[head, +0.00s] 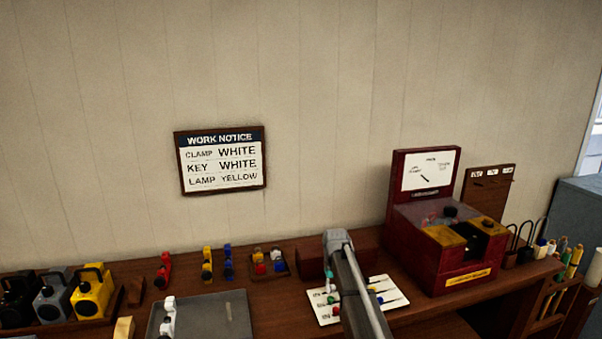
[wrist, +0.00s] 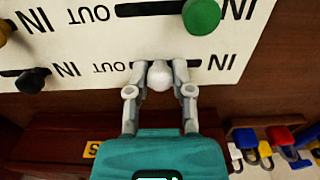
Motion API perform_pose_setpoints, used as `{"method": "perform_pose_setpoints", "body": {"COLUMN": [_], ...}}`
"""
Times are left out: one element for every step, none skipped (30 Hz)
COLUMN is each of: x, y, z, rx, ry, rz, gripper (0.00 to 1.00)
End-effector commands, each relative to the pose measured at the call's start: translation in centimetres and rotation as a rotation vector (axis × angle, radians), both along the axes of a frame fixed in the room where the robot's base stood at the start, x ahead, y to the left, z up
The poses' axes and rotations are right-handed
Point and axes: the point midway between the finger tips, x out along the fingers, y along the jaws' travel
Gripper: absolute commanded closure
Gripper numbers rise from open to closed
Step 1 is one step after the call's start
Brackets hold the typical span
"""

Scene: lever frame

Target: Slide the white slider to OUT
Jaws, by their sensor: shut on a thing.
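The white slider (wrist: 160,77) is a round knob on a white panel (wrist: 105,42), seen in the wrist view. My gripper (wrist: 160,66) is shut on it, one grey finger on each side. The knob stands between the OUT label on its left and the IN label on its right, a little nearer OUT. My fingers hide part of its slot, so its exact distance from the slot end cannot be told. In the head view the panel (head: 326,316) lies on the bench, partly behind my arm; the white knob cannot be made out there.
A green slider (wrist: 202,15) sits near IN in the row above. A black slider (wrist: 32,80) and a yellow slider (wrist: 4,30) are at the left. Coloured padlocks (wrist: 262,148) are at lower right. A red box (head: 445,250) stands right of the panel.

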Motion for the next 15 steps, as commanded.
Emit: {"method": "perform_pose_setpoints", "body": {"x": [0.0,0.1,0.1,0.1,0.1,0.2,0.2,0.2,0.3,0.3,0.3,0.3,0.3,0.4,0.4], "y": [-0.2,-0.3,-0.4,-0.4,-0.5,-0.6,-0.7,-0.8,-0.9,-1.0,-1.1,-1.2,-1.3,-1.4,-1.5], "z": [0.0,0.0,0.0,0.0,0.0,0.0,0.0,0.0,0.0,0.0,0.0,0.0,0.0,0.0,0.0], "rx": [0.000,0.000,0.000,0.000,0.000,0.000,0.000,0.000,0.000,0.000,0.000,0.000,0.000,0.000,0.000], "ry": [0.000,0.000,0.000,0.000,0.000,0.000,0.000,0.000,0.000,0.000,0.000,0.000,0.000,0.000,0.000], "rz": [0.000,0.000,0.000,0.000,0.000,0.000,0.000,0.000,0.000,0.000,0.000,0.000,0.000,0.000,0.000], "gripper": [1.00,1.00,1.00,1.00,1.00,1.00,1.00,1.00,1.00,1.00,1.00,1.00,1.00,1.00,1.00]}}
